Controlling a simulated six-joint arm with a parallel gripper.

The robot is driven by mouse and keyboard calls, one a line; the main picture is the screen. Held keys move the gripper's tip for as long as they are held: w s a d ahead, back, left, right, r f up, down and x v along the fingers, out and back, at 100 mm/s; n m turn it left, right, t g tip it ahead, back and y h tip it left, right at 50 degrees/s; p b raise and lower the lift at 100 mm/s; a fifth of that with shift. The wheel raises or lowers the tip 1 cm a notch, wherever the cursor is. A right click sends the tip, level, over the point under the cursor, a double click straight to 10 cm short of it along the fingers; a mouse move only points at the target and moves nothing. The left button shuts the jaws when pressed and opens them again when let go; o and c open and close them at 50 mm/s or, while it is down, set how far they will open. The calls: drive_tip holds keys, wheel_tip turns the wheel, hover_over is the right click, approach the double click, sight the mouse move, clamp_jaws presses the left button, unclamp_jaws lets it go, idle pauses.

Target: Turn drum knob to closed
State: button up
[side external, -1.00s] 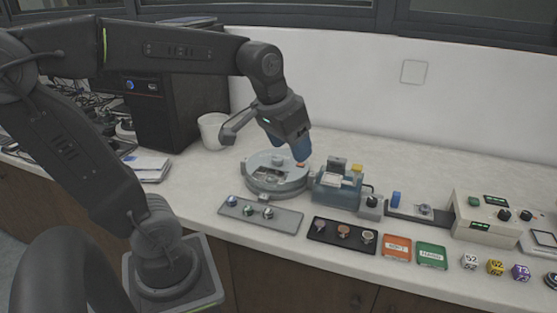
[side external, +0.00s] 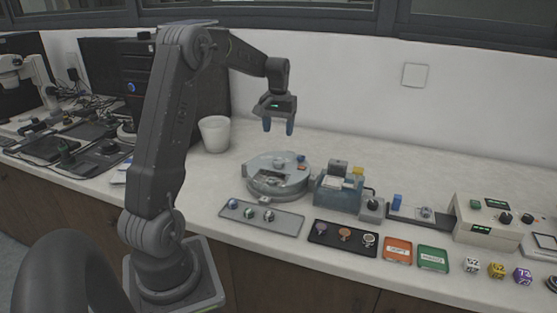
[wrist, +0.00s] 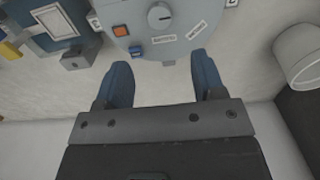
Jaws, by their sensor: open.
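The drum (side external: 262,188) is a round, pale grey-blue unit on the bench; its top also shows in the wrist view (wrist: 185,38). The drum knob (wrist: 160,15) is a grey dial with a dark pointer line, near the top edge of the wrist view. Two small white labels (wrist: 164,41) lie beside it, too blurred to read surely. My gripper (side external: 278,126) hangs above and behind the drum, with its blue fingers pointing down. In the wrist view the fingers (wrist: 163,78) are spread, empty and apart from the knob.
An orange button (wrist: 121,30) and a blue part (wrist: 136,52) sit near the knob on the drum. A blue-grey unit (side external: 338,193) stands just right of the drum. A grey tray (side external: 285,222) lies in front, and a white cup (side external: 214,134) stands back left.

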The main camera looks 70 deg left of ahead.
sight(279, 161)
wheel_tip(279, 161, down, 11)
drive_tip(key=shift+f, duration=0.15)
idle(0.4)
clamp_jaws()
idle(0.4)
